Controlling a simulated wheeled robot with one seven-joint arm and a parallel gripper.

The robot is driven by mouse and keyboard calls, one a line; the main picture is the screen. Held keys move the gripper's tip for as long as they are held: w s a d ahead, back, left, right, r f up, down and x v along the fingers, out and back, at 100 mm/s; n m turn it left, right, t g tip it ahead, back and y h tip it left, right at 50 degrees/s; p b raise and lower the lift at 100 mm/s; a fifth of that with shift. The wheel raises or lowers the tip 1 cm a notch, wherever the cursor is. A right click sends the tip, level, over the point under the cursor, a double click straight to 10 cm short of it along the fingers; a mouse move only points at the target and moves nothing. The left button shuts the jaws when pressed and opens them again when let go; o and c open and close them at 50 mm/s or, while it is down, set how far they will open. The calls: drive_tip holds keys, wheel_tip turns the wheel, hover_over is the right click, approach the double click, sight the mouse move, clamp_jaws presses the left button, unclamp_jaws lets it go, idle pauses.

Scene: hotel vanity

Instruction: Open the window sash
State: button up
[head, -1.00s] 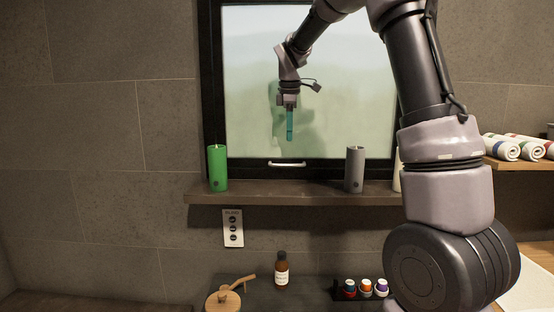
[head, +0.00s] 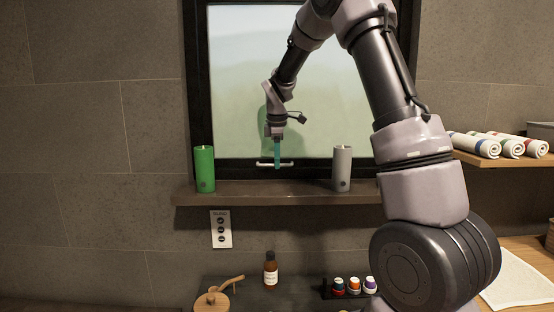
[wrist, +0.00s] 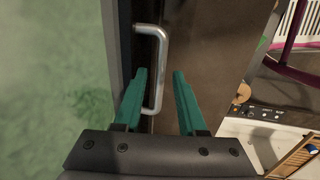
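The window sash (head: 330,110) has a dark frame and pale, frosted-looking glass. Its bottom rail sits just above the sill, and I see no gap there. A pale metal bar handle (head: 288,165) runs along the bottom rail; it also shows in the wrist view (wrist: 161,62). My gripper (head: 277,165) has teal fingers and points down at the handle. In the wrist view my gripper (wrist: 159,74) is open, with part of the handle bar between its two fingers, nearer the left one. I cannot tell whether a finger touches the bar.
A green candle (head: 204,170) and a grey candle (head: 342,168) stand on the sill shelf (head: 265,194), left and right of my gripper. Rolled towels (head: 510,147) lie on a shelf at right. A brown bottle (head: 270,270) and small bottles (head: 354,286) stand below.

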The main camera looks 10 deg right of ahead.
clamp_jaws()
idle(1.2)
